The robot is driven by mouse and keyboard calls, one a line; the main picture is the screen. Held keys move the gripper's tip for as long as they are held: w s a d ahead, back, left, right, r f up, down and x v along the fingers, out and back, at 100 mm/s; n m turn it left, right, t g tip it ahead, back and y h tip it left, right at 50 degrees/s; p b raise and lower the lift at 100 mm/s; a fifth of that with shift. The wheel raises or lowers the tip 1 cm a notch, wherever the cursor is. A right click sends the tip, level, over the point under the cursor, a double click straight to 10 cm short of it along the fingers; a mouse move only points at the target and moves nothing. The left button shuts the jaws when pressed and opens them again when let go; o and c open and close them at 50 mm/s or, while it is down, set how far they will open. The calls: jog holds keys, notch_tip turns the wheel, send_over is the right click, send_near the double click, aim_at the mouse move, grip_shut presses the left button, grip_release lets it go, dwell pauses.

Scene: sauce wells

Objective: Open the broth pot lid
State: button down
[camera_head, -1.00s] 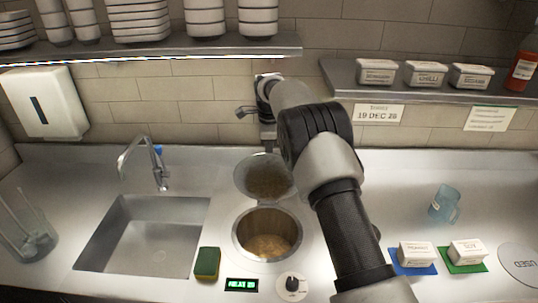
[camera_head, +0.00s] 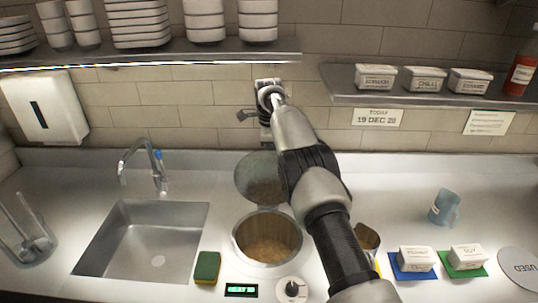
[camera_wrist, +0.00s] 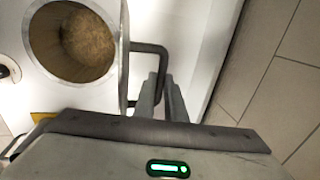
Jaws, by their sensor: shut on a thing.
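The broth pot (camera_head: 241,249) is set into the counter, with its mouth uncovered and tan broth visible inside. It also shows in the wrist view (camera_wrist: 42,58). Its round metal lid (camera_head: 258,170) stands raised and steeply tilted at the pot's back edge, partly hidden by my arm. In the wrist view the lid (camera_wrist: 124,60) is nearly edge-on, with its dark bent handle (camera_wrist: 152,48) sticking out to the right. My gripper (camera_wrist: 161,88) is shut on the handle, behind the lid. In the head view the fingers are hard to make out.
A sink (camera_head: 150,240) with a faucet (camera_head: 150,165) is left of the pot. A sponge (camera_head: 207,267), a display (camera_head: 241,290) and a knob (camera_head: 291,289) are in front. A brown container (camera_head: 366,238) and white tubs (camera_head: 415,259) are at right. The tiled wall is close behind.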

jog(key=shift+s+d+f, duration=0.1)
jog(key=shift+f, duration=0.2)
jog(key=c, duration=1.8)
grip_release()
jog(key=shift+r, duration=0.15)
jog(key=shift+r, duration=0.1)
